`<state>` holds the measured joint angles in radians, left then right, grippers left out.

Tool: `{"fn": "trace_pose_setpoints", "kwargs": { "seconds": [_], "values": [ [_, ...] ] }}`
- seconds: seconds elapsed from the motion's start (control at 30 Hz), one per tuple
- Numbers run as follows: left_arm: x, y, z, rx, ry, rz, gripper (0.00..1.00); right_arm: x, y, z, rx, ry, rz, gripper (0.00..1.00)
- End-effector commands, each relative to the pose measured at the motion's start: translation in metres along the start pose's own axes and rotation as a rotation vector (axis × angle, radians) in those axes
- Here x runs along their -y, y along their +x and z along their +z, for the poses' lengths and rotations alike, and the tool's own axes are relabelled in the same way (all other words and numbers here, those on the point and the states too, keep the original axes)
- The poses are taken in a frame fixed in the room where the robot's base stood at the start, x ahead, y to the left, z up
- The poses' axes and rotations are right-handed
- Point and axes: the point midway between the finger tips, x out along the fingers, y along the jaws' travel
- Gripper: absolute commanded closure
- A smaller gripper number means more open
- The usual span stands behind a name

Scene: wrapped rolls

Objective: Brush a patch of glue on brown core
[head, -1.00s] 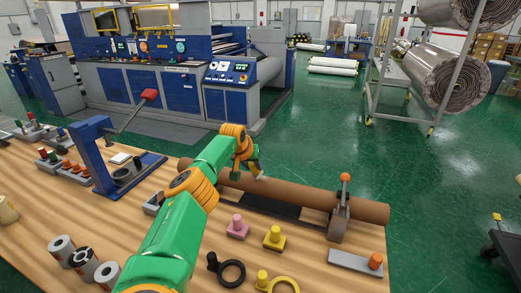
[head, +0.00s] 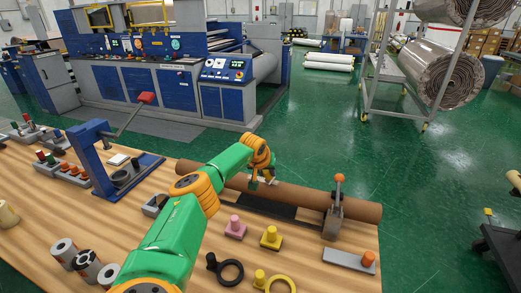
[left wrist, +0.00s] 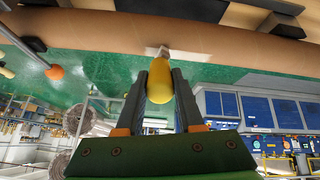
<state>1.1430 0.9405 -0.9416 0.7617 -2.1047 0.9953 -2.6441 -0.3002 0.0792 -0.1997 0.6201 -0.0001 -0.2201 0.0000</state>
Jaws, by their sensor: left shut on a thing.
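The brown core (head: 300,195) is a long tube lying across the far side of the wooden bench, and it crosses the top of the left wrist view (left wrist: 95,30). My left gripper (head: 264,180) is over the core's middle. In the left wrist view the gripper (left wrist: 160,82) is shut on the yellow handle of a brush (left wrist: 159,88). The brush's pale tip (left wrist: 154,51) overlaps the core's surface; whether it touches is hard to tell. No glue patch can be made out. My right gripper is not in view.
An orange-knobbed clamp (head: 336,208) stands at the core's right part. A blue lever press (head: 112,165) stands to the left. Pink (head: 235,227) and yellow (head: 270,238) knobbed blocks, rings and small rolls (head: 85,260) lie in front. Bare wood shows between them.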

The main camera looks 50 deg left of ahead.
Motion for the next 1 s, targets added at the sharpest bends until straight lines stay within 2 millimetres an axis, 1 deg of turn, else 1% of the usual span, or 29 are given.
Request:
{"fn": "trace_pose_setpoints", "kwargs": {
  "seconds": [0.13,0.2,0.3,0.47,0.7,0.8,1.0],
  "values": [
    [-0.016,-0.001,0.002,0.001,0.003,0.003,1.00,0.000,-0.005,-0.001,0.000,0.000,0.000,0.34],
    [-0.023,0.000,0.005,0.000,0.002,0.003,1.00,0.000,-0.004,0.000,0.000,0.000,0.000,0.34],
    [-0.030,0.000,0.006,0.000,0.001,0.002,1.00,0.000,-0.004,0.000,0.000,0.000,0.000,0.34],
    [-0.035,0.000,0.007,0.000,0.001,0.002,1.00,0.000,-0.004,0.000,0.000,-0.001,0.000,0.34],
    [-0.060,0.001,0.013,0.001,0.002,0.003,1.00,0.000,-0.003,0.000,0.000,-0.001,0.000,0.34],
    [-0.064,0.001,0.014,0.000,0.001,0.001,1.00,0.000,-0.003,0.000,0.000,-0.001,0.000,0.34],
    [-0.064,0.000,0.013,0.000,0.000,0.001,1.00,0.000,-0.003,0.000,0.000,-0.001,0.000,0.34]
  ]
}}
